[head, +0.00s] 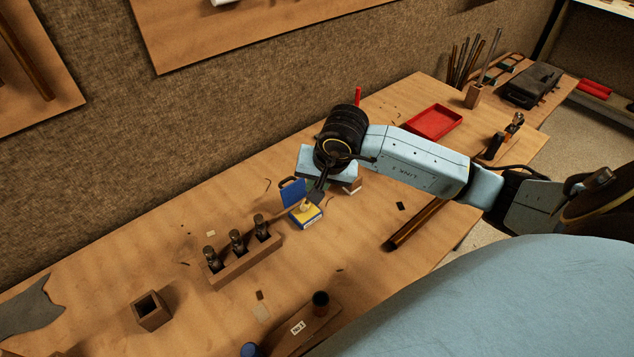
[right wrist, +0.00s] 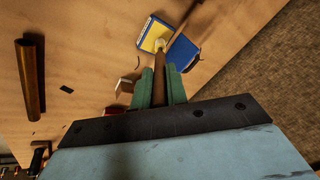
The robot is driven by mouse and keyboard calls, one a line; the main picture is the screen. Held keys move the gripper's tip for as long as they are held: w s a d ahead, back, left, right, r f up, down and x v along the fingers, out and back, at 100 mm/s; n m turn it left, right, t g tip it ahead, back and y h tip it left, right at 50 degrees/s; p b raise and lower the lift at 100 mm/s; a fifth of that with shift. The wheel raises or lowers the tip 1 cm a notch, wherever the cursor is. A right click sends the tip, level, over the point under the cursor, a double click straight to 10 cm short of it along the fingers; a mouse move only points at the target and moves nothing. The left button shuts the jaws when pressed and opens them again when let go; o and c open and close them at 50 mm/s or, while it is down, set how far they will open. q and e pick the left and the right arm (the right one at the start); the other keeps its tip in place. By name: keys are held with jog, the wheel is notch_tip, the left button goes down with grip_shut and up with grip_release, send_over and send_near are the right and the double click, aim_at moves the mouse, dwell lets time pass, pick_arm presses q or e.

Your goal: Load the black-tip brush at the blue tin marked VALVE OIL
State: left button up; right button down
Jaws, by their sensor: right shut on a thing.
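My right gripper (head: 317,193) is low over the middle of the bench, beside an open blue-and-yellow box (head: 306,218). In the right wrist view its green fingers (right wrist: 160,85) are shut on a brown wooden handle (right wrist: 174,57). No black tip is visible on the held piece. A round blue tin (head: 250,350) is cut off at the bottom edge of the head view; no lettering is readable. My left gripper is not in view.
A wooden block (head: 231,272) with three metal valves stands left of the gripper. A hollow wooden cube (head: 151,314) is nearer. A board marked No.1 (head: 290,338) holds a dark pot (head: 320,303). A red tray (head: 433,122) and brown bar (head: 414,226) lie right.

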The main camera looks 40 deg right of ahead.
jog(key=shift+r+p, duration=1.4)
jog(key=shift+r, duration=1)
jog(key=shift+r+p, duration=0.55)
jog(key=shift+r, duration=0.55)
